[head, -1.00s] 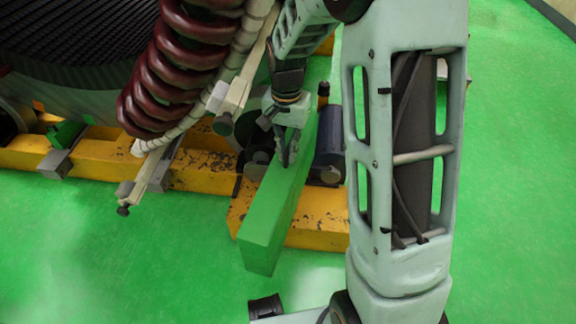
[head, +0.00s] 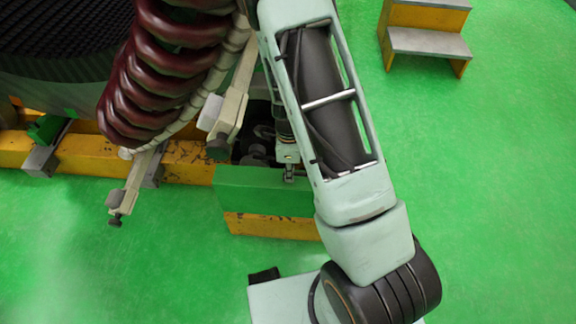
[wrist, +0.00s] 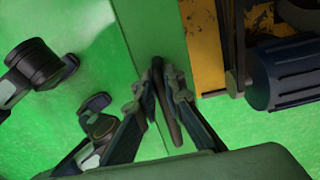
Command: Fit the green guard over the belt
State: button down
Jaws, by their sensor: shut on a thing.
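The green guard (head: 262,191) is a long box-like cover, seen broadside in the head view in front of the yellow base. It also shows in the wrist view (wrist: 157,32) as a green strip running up from my fingers. My gripper (head: 289,173) is at the guard's upper edge. In the wrist view my gripper's fingers (wrist: 160,78) are closed around a dark bar (wrist: 168,112), which looks like the guard's handle. I cannot make out the belt; the guard and my arm cover much of that area. A blue-grey motor (wrist: 284,75) is right of the guard in the wrist view.
The yellow base beam (head: 190,165) runs behind the guard. Dark red coils (head: 160,75) and pale clamp bars (head: 228,105) hang close to the left of my arm. Yellow steps (head: 425,40) stand at the upper right. Green floor is open at the right and front.

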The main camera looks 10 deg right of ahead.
jog(key=shift+w+d+f+b, duration=0.5)
jog(key=shift+w+f+b, duration=0.9)
jog(key=shift+f+b, duration=2.1)
jog(key=w+d, duration=0.4)
jog(key=w, duration=0.8)
jog(key=shift+d, duration=0.15)
jog(key=shift+f+b, duration=0.8)
jog(key=shift+f, duration=0.45)
jog(key=c, duration=2)
grip_release()
jog(key=shift+o, duration=0.2)
jog(key=shift+s+f, duration=0.1)
